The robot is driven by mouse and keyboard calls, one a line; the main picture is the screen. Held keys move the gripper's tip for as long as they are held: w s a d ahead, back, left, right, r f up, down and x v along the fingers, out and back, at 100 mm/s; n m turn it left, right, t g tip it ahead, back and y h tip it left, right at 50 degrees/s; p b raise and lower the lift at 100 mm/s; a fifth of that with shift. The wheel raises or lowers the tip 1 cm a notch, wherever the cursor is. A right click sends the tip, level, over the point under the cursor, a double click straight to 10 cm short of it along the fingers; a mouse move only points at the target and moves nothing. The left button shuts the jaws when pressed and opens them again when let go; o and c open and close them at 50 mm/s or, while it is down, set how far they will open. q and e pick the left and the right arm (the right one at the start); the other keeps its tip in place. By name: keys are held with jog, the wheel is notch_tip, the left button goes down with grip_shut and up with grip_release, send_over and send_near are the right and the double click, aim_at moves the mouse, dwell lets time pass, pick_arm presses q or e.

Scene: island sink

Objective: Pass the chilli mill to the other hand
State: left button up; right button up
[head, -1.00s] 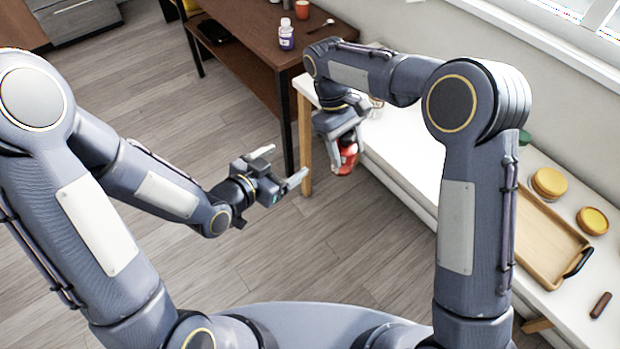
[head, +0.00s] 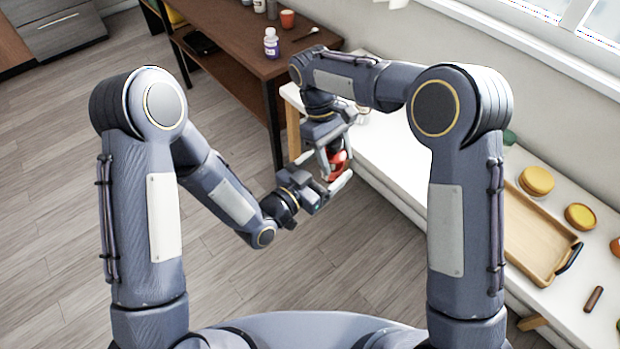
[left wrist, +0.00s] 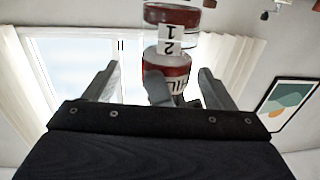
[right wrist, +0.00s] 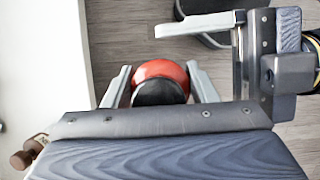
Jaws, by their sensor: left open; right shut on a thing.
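The chilli mill (head: 338,163) is a red and dark cylinder with a white label, held in the air in front of the white bench. My right gripper (right wrist: 160,78) is shut on it; in the right wrist view its rounded red and black end shows between the fingers. My left gripper (head: 324,169) is open and close beside the mill, fingers pointing toward it. In the left wrist view the labelled mill (left wrist: 172,65) lies between the two open fingers in the picture, with a grey finger of my right gripper in front. I cannot tell whether the left fingers touch it.
The white bench (head: 400,160) runs along the wall at right. It carries a wooden tray (head: 540,225), yellow-topped jars (head: 537,181) and a small brown-handled item (head: 593,299). A brown table (head: 235,50) with a purple-labelled bottle (head: 271,44) stands behind. Floor at left is clear.

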aim_at(337, 156)
pick_arm(q)
jog(key=shift+x, duration=2)
jog(key=shift+a, duration=0.1)
jog(key=shift+c, duration=0.3)
jog(key=shift+s, duration=0.1)
jog(key=c, duration=1)
jog(key=shift+c, duration=0.3)
pick_arm(e)
jog(key=o, duration=1.1)
jog(key=shift+s+a, duration=0.1)
pick_arm(q)
jog(key=shift+w, duration=0.2)
pick_arm(e)
jog(key=shift+s+a, duration=0.1)
